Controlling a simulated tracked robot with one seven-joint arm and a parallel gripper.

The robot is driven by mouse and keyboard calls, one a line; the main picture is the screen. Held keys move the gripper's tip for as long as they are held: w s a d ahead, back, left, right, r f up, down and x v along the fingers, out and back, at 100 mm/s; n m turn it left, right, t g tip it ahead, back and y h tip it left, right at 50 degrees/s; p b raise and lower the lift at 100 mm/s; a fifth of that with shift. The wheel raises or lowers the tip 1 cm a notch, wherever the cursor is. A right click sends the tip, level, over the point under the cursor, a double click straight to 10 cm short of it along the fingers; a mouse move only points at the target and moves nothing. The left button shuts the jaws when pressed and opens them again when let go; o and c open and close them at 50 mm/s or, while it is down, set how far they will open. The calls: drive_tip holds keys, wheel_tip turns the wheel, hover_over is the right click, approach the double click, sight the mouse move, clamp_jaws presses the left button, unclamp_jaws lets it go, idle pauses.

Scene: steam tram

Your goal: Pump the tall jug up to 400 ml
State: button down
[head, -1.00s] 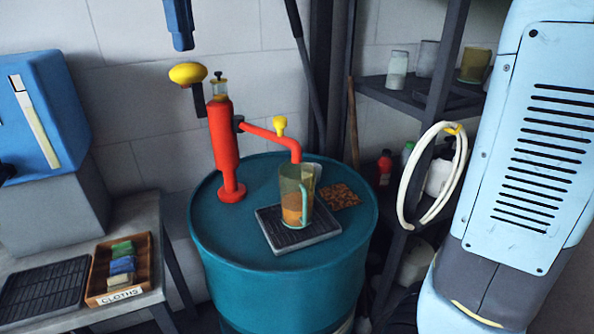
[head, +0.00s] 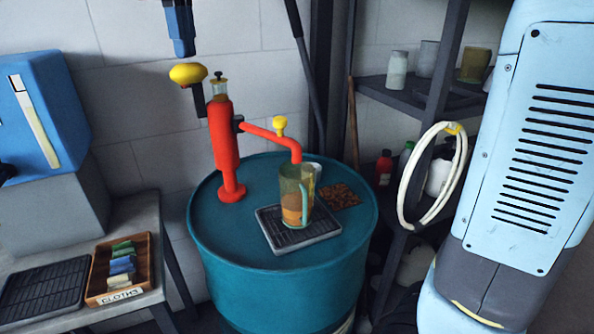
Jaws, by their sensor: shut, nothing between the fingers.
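The teal drum (head: 215,238) has a brown patch (head: 340,195) behind the jug. At left a bench carries a cloth tray (head: 149,268) and a black rack (head: 45,290). At right a shelf post (head: 441,70) holds a white hose loop (head: 405,190). A dark pole (head: 305,70) leans behind.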

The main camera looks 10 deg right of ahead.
drive_tip(key=shift+f, duration=7.25)
drive_tip(key=shift+r, duration=7.75)
drive_tip(key=shift+f, duration=0.15)
